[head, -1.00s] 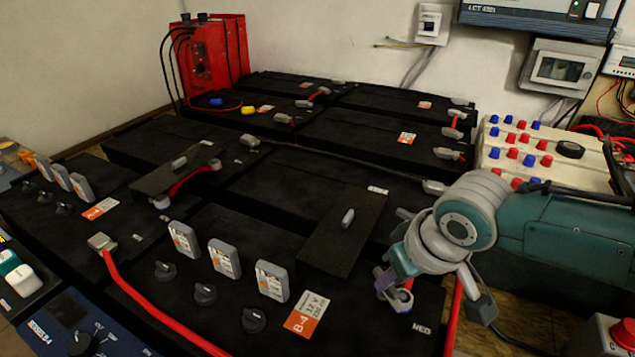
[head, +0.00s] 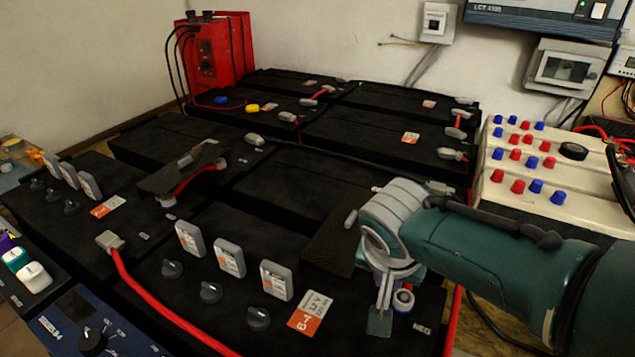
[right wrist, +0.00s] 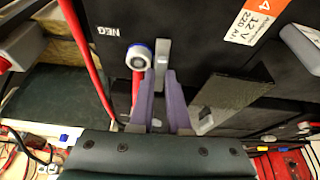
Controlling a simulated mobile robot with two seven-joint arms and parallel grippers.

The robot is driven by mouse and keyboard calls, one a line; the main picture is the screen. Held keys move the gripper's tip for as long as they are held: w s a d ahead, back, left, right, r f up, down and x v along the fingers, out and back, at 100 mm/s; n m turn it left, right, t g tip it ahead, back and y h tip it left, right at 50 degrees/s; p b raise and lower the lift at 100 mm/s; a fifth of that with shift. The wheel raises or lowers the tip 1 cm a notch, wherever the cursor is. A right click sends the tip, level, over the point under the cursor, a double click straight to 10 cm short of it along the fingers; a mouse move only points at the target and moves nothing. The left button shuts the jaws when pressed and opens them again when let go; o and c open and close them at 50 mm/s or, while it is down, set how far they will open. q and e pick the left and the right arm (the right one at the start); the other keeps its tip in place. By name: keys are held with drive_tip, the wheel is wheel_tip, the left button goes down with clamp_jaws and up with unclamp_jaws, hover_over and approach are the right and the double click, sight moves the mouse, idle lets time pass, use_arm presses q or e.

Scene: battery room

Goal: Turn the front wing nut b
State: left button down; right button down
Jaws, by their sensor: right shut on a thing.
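The front battery (head: 230,295), with an orange and white 12 V label, fills the lower middle of the head view. At its right end is a blue and white terminal ring (head: 403,300) with a red cable, also in the right wrist view (right wrist: 138,57) near the NEG mark. A grey upright piece (right wrist: 162,52), apparently the front wing nut b, stands beside the ring. My right gripper (right wrist: 161,80) has its two purple fingers on either side of this piece and is shut on it. In the head view, my right wrist partly hides this spot. My left gripper is not in view.
A black cover plate (head: 333,233) is raised beside my right wrist. Red cables (head: 150,305) run over the batteries' front edge. A cream panel with red and blue knobs (head: 545,180) stands right. Grey upright tabs and black knobs (head: 210,292) line the battery.

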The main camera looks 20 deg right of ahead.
drive_tip(key=shift+m, duration=0.4)
drive_tip(key=c, duration=0.9)
unclamp_jaws()
drive_tip(key=shift+a+r+p, duration=0.1)
drive_tip(key=shift+r+p, duration=0.2)
drive_tip(key=shift+r, duration=0.1)
drive_tip(key=p+v, duration=0.5)
drive_tip(key=v, duration=0.4)
drive_tip(key=shift+a, duration=0.1)
